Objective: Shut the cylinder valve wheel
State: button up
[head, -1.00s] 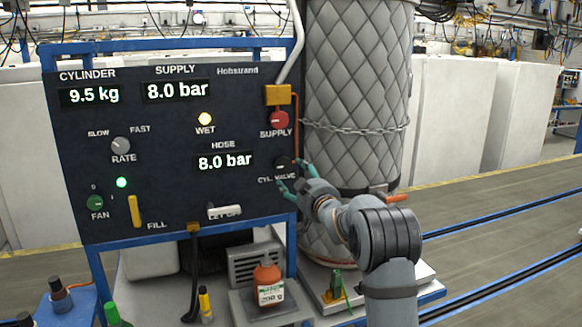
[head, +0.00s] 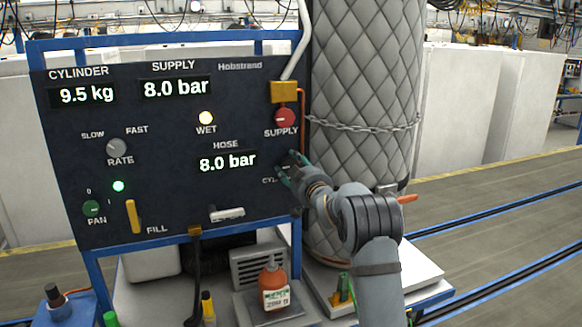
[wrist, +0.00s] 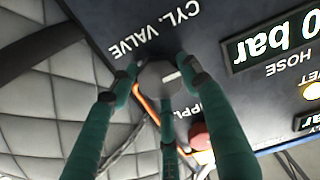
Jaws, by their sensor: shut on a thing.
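The cylinder valve wheel is a small dark knob (wrist: 158,80) with a white mark, below the CYL. VALVE label on the panel in the wrist view, which shows the panel upside down. My gripper (wrist: 162,85) has green fingers closed around this knob. In the head view my gripper (head: 287,172) is at the panel's right edge, over the valve and part of its label, so the knob is mostly hidden there. The cylinder readout (head: 87,95) shows 9.5 kg. The supply readout (head: 176,88) and hose readout (head: 227,161) each show 8.0 bar.
A red SUPPLY knob (head: 285,117) sits just above the valve, under a yellow block (head: 284,92). A quilted cylinder (head: 365,75) with a chain stands close on the right. A lit WET lamp (head: 206,118) and a yellow FILL lever (head: 132,215) are on the panel.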

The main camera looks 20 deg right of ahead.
jog(key=shift+a+r, duration=0.15)
jog(key=shift+r, duration=0.15)
jog(key=c, duration=0.5)
